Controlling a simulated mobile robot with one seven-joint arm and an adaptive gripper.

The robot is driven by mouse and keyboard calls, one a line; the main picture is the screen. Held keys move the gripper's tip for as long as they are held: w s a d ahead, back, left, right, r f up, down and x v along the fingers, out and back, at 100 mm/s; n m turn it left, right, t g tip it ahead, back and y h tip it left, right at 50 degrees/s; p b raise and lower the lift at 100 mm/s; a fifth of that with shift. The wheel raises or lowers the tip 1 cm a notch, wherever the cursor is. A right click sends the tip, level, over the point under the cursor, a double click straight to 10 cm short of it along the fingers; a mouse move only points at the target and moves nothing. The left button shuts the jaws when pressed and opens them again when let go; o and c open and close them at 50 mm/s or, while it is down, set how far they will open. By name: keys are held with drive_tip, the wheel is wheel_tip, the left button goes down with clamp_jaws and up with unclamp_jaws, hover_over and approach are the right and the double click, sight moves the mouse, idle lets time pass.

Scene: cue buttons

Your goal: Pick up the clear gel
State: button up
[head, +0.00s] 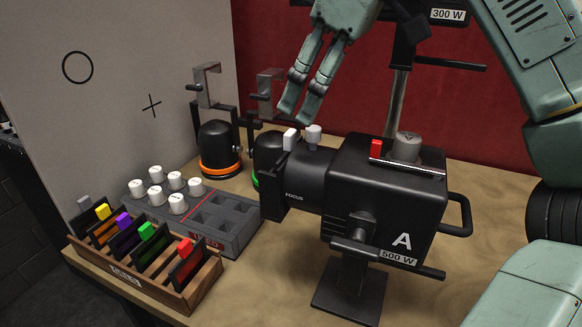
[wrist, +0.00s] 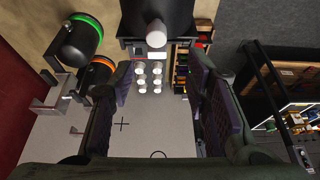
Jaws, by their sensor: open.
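No gel is plainly labelled clear. The wooden rack (head: 188,297) at front left holds several dark-framed gels with coloured tabs. Its rearmost frame has a grey tab (head: 84,202); whether either is the clear gel I cannot tell. My gripper (head: 300,110) is open and empty, its fingertips above and behind the spotlight's front end. In the wrist view my open gripper (wrist: 162,92) has a finger at each side, with the spotlight (wrist: 158,12) at the top.
A grey tray (head: 243,236) with several white knobs and empty square sockets lies behind the rack. Two black lamps, one orange-ringed (head: 217,150) and one green-ringed (head: 268,155), stand behind the spotlight's front. A red wall (head: 440,110) closes the back. Bare tabletop shows at front centre.

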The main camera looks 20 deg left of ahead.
sight(292, 132)
drive_tip(key=x, duration=0.5)
drive_tip(key=shift+w+a+f+p, duration=0.15)
drive_tip(key=shift+f+p, duration=0.15)
drive_tip(key=shift+p, duration=0.05)
drive_tip(key=shift+c, duration=0.2)
clamp_jaws()
drive_tip(key=shift+r, duration=0.1)
